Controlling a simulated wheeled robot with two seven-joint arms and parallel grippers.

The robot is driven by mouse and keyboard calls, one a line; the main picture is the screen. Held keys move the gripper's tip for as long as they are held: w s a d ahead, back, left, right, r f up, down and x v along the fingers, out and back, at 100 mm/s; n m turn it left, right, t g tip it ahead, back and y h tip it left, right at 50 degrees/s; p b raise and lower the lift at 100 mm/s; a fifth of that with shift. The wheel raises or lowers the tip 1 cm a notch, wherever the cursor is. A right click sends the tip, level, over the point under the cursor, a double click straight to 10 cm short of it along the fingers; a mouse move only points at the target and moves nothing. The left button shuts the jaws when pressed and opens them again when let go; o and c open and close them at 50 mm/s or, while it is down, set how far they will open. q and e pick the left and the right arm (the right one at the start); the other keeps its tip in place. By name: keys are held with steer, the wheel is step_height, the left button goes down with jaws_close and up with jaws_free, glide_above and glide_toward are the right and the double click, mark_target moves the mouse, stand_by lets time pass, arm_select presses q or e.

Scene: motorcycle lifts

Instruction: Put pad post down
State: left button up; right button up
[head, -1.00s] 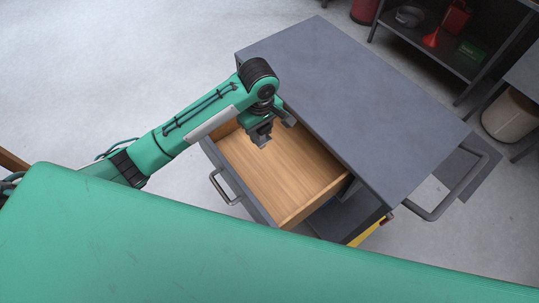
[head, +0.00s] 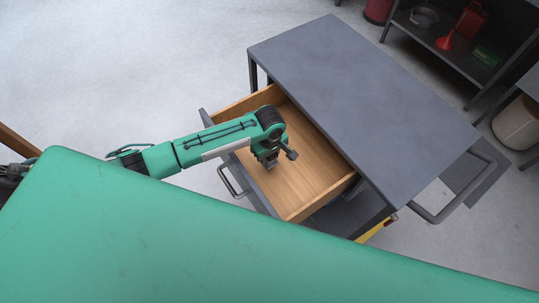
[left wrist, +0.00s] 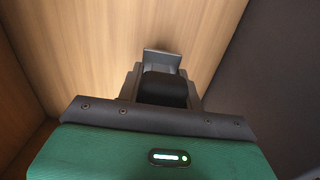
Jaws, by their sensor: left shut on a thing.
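My left gripper (head: 276,160) is over the open wooden drawer (head: 310,185) of the grey cart, fingers pointing down. The left wrist view shows the gripper (left wrist: 162,78) from above, with a black rounded thing, seemingly the pad post (left wrist: 165,88), between its grey fingers. The gripper is shut on it. The post's lower end is hidden, and I cannot tell whether it touches the drawer floor. In the head view the post cannot be made out clearly from the dark fingers. My right gripper is out of view.
The cart's grey top (head: 360,100) is bare, and the visible drawer floor is clear. The drawer handle (head: 232,183) faces left and a push handle (head: 470,190) is at right. A dark shelf (head: 460,45) with a red funnel (head: 446,41) stands at the back right.

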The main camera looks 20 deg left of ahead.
arm_select(q)
steer(key=o, duration=1.1)
steer(key=shift+c, duration=0.2)
step_height(320, 180, up, 12)
steer(key=shift+r, duration=0.1)
